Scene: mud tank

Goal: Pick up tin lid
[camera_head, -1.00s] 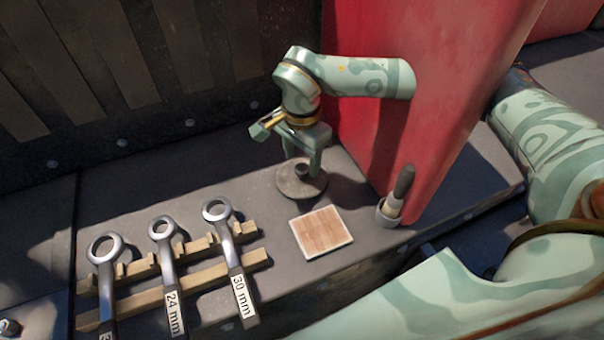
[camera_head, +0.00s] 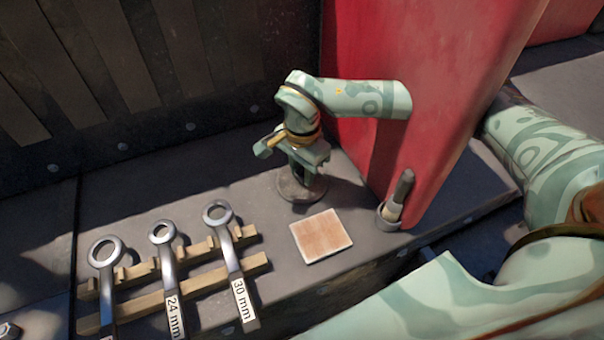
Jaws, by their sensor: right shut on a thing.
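The tin lid (camera_head: 289,187) is a dark grey round disc on the grey ledge, beside the red panel. My right gripper (camera_head: 307,178) comes down over it from above and is shut on it. The fingers hide the lid's middle and its small knob. I cannot tell whether the lid is clear of the surface. My left gripper is not in view.
A square wooden tile (camera_head: 321,236) lies in front of the lid. A dark-handled tool stands in a small cup (camera_head: 388,216) by the red panel (camera_head: 425,90). Several ring spanners (camera_head: 231,255) lie on a wooden rack (camera_head: 190,285) at the left.

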